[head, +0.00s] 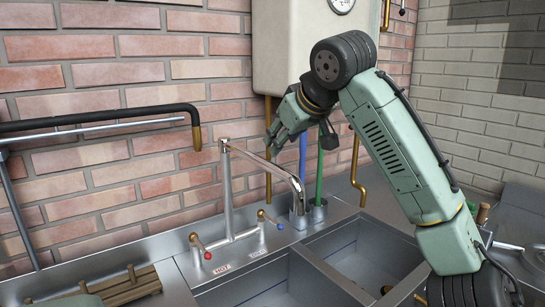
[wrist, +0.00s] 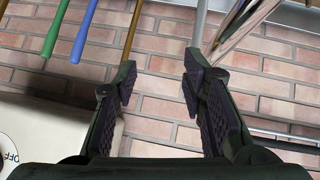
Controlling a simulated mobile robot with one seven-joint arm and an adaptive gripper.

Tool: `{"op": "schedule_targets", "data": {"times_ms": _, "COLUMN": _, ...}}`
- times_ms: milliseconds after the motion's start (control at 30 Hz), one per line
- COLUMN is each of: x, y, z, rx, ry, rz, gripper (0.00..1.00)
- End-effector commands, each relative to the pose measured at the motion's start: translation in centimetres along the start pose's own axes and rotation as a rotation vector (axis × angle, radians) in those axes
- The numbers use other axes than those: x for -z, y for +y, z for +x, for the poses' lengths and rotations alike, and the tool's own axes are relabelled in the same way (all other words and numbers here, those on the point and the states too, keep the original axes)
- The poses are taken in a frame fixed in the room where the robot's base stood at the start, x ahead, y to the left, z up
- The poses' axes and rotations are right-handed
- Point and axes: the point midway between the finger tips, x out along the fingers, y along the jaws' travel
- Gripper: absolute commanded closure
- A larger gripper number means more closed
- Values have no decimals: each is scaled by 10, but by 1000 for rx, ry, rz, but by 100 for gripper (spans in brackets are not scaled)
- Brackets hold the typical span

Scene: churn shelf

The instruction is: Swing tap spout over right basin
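The chrome tap stands behind the sinks, with its spout (head: 265,163) reaching right and forward from the riser (head: 227,190). The spout's bent end hangs near the back of the divider between the basins; I cannot tell exactly which basin lies below it. The left basin (head: 265,285) and right basin (head: 365,245) are side by side. My gripper (head: 298,140) is above and behind the spout in the head view. In the wrist view my gripper (wrist: 159,82) is open and empty, with brick wall beyond. A silver tube, apparently the spout (wrist: 237,25), is at upper right there.
A blue handle (head: 303,155) and green handle (head: 319,180) stand in holders behind the spout. A white wall boiler (head: 290,45) and brass pipe (head: 355,170) are close to my arm. A black pipe with brass end (head: 196,137) juts in from the left. Red and blue tap levers (head: 207,255) sit low.

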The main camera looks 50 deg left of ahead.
Motion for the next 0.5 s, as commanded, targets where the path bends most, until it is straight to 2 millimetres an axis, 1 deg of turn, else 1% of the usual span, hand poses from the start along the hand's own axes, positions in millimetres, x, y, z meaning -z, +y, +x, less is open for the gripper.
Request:
{"op": "schedule_targets", "data": {"times_ms": 33, "x": 5, "y": -7, "z": -14, "rx": 0, "ry": -62, "rz": -15, "gripper": 62}}
{"op": "schedule_targets", "data": {"times_ms": 167, "x": 8, "y": -25, "z": -46, "rx": 15, "ry": -218, "rz": -31, "gripper": 62}}
{"op": "schedule_targets", "data": {"times_ms": 200, "x": 9, "y": -30, "z": -57, "rx": 15, "ry": -261, "rz": -33, "gripper": 62}}
{"op": "schedule_targets", "data": {"times_ms": 300, "x": 10, "y": -42, "z": -81, "rx": 18, "ry": -345, "rz": -34, "gripper": 62}}
{"op": "schedule_targets", "data": {"times_ms": 400, "x": 10, "y": -49, "z": -98, "rx": 20, "ry": -400, "rz": -32, "gripper": 62}}
{"op": "schedule_targets", "data": {"times_ms": 500, "x": 9, "y": -53, "z": -105, "rx": 22, "ry": -428, "rz": -31, "gripper": 62}}
